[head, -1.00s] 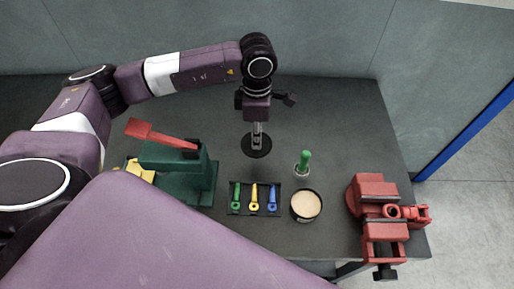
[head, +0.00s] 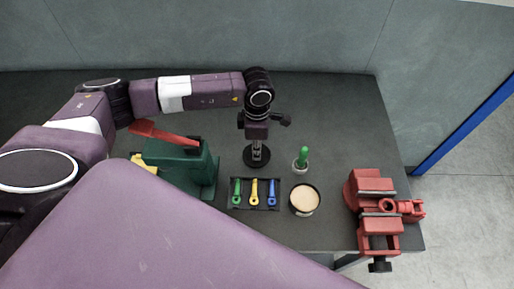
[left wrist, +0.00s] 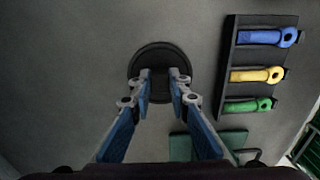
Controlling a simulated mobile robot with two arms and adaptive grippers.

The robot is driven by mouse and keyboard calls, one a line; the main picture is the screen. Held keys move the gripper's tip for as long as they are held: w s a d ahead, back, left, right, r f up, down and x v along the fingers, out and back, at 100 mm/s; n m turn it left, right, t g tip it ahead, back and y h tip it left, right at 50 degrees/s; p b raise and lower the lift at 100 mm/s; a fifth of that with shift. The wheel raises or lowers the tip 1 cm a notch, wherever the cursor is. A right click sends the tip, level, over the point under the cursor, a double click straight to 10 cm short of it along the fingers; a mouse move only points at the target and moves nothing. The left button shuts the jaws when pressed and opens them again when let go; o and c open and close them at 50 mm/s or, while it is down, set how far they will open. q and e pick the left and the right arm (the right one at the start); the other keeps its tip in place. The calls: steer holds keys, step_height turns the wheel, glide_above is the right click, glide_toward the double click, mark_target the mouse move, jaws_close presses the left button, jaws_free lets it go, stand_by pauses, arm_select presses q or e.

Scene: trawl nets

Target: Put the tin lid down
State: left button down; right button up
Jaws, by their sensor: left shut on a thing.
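The tin lid (head: 257,160) is a dark round disc with a small upright grip in its middle. My left gripper (head: 257,148) points down and is shut on that grip. In the left wrist view, the lid (left wrist: 160,57) lies between the fingertips (left wrist: 160,82). It is over or on bare dark bench top, and I cannot tell whether it touches. The open tin (head: 304,199), with cream-coloured contents, stands to the right and nearer than the lid. My right gripper is not in view.
On the bench (head: 330,115), a dark tray (head: 235,206) with green, yellow and blue tools lies just nearer than the lid. A green-handled item (head: 302,158) stands to the right. A green press (head: 180,165) is at left, a red vise (head: 375,205) at right. The back is clear.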

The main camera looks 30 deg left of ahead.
arm_select(q)
steer(key=c, duration=1.8)
jaws_free()
steer(key=shift+r, duration=0.25)
step_height(320, 180, up, 12)
steer(key=b, duration=0.4)
steer(key=shift+f, duration=0.1)
